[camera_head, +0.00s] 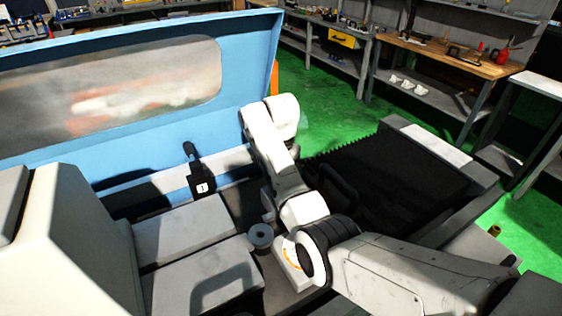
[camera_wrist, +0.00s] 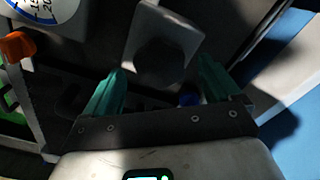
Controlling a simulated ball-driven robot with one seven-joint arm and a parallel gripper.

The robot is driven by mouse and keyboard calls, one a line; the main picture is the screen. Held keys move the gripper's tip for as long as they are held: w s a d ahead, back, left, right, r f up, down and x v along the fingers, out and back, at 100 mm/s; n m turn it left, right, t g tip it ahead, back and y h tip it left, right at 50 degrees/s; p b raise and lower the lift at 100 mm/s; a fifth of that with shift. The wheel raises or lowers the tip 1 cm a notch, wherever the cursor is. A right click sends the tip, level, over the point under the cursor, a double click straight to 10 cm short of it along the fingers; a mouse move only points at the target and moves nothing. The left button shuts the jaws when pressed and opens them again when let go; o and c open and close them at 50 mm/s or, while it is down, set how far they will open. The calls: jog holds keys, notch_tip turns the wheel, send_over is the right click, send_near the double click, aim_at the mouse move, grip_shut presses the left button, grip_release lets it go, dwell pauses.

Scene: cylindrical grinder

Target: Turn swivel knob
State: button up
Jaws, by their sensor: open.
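The knob I take for the swivel knob (camera_wrist: 160,62) is dark and many-sided. In the wrist view it sits in front of a grey block (camera_wrist: 182,27) at upper middle. My gripper (camera_wrist: 164,72) is open, with one teal finger on each side of the knob in the picture. The fingers look apart from it, with dark gaps between, but I cannot tell the depth or whether they touch. In the head view my white arm reaches over the machine, and I cannot make out the gripper or the swivel knob there.
A white dial (camera_wrist: 42,8) with numbers and an orange part (camera_wrist: 17,46) lie at upper left in the wrist view. In the head view a blue cover (camera_head: 245,70) stands behind the arm. A dark ribbed bellows (camera_head: 385,180) lies right. Green floor (camera_head: 300,110) shows beyond.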

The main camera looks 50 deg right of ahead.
notch_tip(320, 180, up, 7)
jog(key=shift+w+f+p, duration=0.1)
jog(key=shift+f+p, duration=0.05)
jog(key=shift+p, duration=0.15)
jog(key=shift+r, duration=1.35)
